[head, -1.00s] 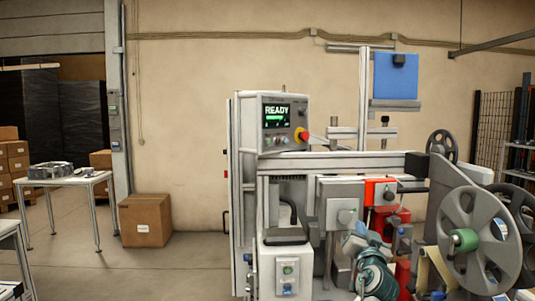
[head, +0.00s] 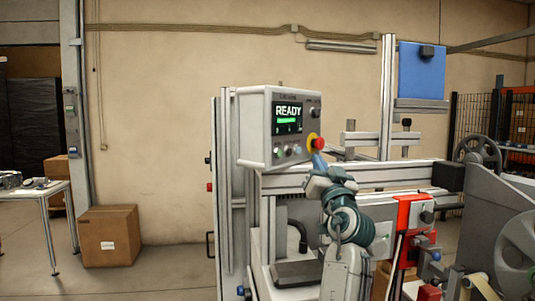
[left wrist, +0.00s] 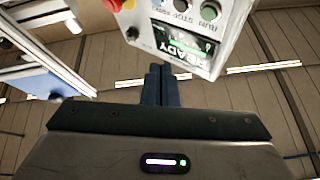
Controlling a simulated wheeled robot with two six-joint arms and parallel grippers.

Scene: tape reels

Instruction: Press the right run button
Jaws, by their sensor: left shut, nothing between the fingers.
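The grey control box (head: 253,130) has a lit READY screen (head: 289,118), small buttons in a row below it and a red emergency stop (head: 318,143) at its lower right. In the left wrist view a green button labelled RUN (left wrist: 209,10) sits beside one labelled STOP (left wrist: 182,5); the box appears upside down there. My left gripper (head: 318,158) points up just below the emergency stop in the head view; contact cannot be told. Its blue fingers (left wrist: 160,72) are shut and empty. No button marked as the right run one can be told. My right gripper is not in view.
A metal frame with a horizontal rail (head: 345,178) runs right of the box. A dark plate (head: 297,272) lies below, and a red bracket (head: 414,215) and large reel (head: 518,245) stand right. A carton (head: 110,236) and white table (head: 45,190) are left.

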